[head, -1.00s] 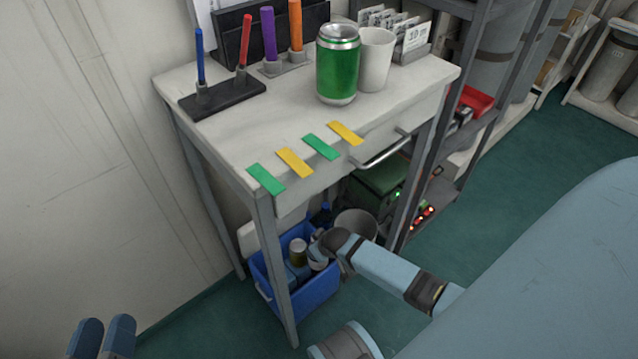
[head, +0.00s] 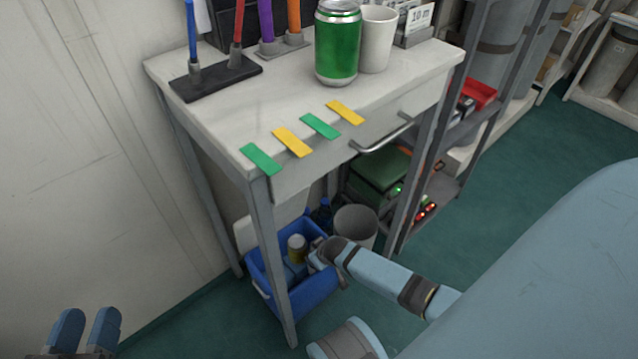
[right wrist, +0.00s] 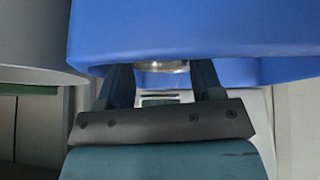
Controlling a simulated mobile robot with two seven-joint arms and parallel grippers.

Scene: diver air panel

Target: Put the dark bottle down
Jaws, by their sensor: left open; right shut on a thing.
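My right gripper (head: 317,254) reaches into the blue bin (head: 311,292) under the table. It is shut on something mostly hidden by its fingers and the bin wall. In the right wrist view, a round metallic rim (right wrist: 163,66) shows between the fingers, partly behind the blue bin (right wrist: 190,30). I cannot tell whether the held thing is the dark bottle. A small dark blue bottle (head: 322,214) shows at the bin's back corner, apart from the fingers. A can with a pale top (head: 297,246) stands in the bin beside them. My left gripper (head: 82,335) is open and empty at lower left.
A grey waste bin (head: 356,227) stands just behind the blue bin. The table's front leg (head: 270,270) stands in front of it. The tabletop holds a green can (head: 338,45), a white cup (head: 377,40) and coloured strips. Green floor is clear at right.

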